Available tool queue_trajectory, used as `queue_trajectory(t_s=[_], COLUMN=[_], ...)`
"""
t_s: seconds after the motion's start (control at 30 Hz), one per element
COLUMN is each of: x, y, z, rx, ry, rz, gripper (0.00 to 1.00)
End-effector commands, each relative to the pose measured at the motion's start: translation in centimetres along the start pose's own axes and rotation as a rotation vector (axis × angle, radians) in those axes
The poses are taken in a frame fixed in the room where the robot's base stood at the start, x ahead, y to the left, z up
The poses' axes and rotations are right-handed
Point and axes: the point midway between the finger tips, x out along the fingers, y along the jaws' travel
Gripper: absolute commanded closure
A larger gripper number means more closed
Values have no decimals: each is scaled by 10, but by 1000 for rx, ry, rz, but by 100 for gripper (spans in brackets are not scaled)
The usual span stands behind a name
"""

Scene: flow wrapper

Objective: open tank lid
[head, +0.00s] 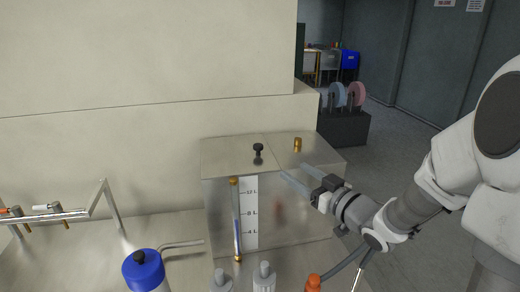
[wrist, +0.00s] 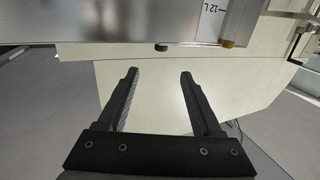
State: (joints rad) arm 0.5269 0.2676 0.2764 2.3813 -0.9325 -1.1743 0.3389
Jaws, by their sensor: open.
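The metal tank (head: 222,200) stands on the bench in the middle of the head view, with a litre scale and a sight tube on its front. Its flat lid (head: 230,152) lies level and closed on top, with a black knob (head: 258,152). My gripper (head: 292,169) is open and empty, to the right of the knob and apart from it in the picture. In the wrist view my gripper (wrist: 159,73) shows nothing between its fingers. The tank front (wrist: 130,22) fills the top of that view, and a small dark round part, likely the knob, shows at its edge.
A brass fitting (head: 297,144) stands on the tank top, right of the knob. A blue-capped bottle (head: 144,268), several other bottles and a metal rail (head: 50,217) are in front and to the left. A beige wall block (head: 150,130) rises behind the tank.

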Motion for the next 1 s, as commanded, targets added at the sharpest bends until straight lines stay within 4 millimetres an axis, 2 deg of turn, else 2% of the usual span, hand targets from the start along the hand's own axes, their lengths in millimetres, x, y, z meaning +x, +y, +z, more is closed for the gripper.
queue_trajectory(t_s=[0.13,0.27,0.8,1.0], x=[5,22,138,164], y=[-2,-2,-4,-4], z=[0,-1,-4,-4], rx=[13,12,12,12], ry=[22,23,22,21], rz=[-16,-18,-15,-14], gripper=[33,33,33,33])
